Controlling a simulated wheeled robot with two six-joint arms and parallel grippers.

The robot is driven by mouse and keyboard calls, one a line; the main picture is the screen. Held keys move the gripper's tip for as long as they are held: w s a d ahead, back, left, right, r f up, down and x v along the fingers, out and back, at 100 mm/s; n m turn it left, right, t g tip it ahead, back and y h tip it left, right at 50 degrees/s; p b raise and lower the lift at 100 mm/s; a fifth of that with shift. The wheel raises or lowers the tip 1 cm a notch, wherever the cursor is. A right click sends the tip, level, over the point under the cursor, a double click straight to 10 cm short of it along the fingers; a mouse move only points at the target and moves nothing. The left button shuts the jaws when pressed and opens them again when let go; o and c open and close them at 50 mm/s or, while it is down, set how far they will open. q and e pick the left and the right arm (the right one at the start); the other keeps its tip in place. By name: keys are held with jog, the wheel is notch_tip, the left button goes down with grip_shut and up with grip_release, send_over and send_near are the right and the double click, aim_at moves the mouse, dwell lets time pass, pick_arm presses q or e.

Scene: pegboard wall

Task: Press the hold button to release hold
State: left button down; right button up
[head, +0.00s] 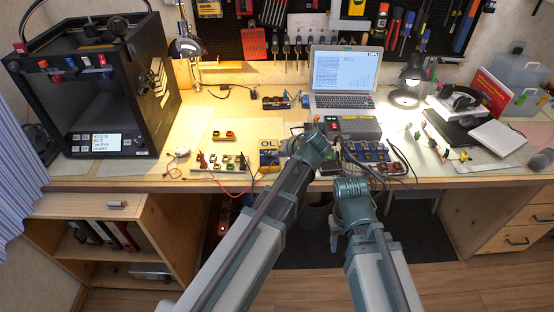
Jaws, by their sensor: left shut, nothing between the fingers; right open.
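No label reading "hold" is legible. A yellow-framed device with a blue face (268,157), resembling a meter, stands near the bench's front edge; its buttons are too small to tell. My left gripper (292,142) is just right of it, shut and empty. Whether it touches the device cannot be told. My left wrist hides part of the bench there. My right gripper (342,172) is open, low at the bench's front edge, mostly hidden by its own wrist.
A grey box with red and green switches (333,123) stands behind my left wrist. A tray of small parts (366,152) and dark cables lie to the right. A laptop (344,75) stands behind, a 3D printer (98,88) at left. Small boards (220,162) lie left of the device.

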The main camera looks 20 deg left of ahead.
aim_at(279, 165)
pick_arm(q)
notch_tip(279, 165, up, 6)
jog(key=p, duration=0.5)
jog(key=shift+f, duration=0.2)
jog(key=s+d+m+g+h+p, duration=0.1)
jog(key=s+d+g+h, duration=0.1)
jog(key=s+d, duration=0.2)
jog(key=s+d+f+m+g+h+p, duration=0.1)
jog(key=s+d, duration=0.3)
jog(key=s, duration=0.7)
jog(key=s+d+m+g+h+p, duration=0.2)
jog(key=s+d+m+h+p, duration=0.1)
jog(key=s, duration=0.5)
jog(key=shift+d+f+g, duration=0.25)
jog(key=shift+d+g, duration=0.15)
jog(key=shift+d, duration=0.35)
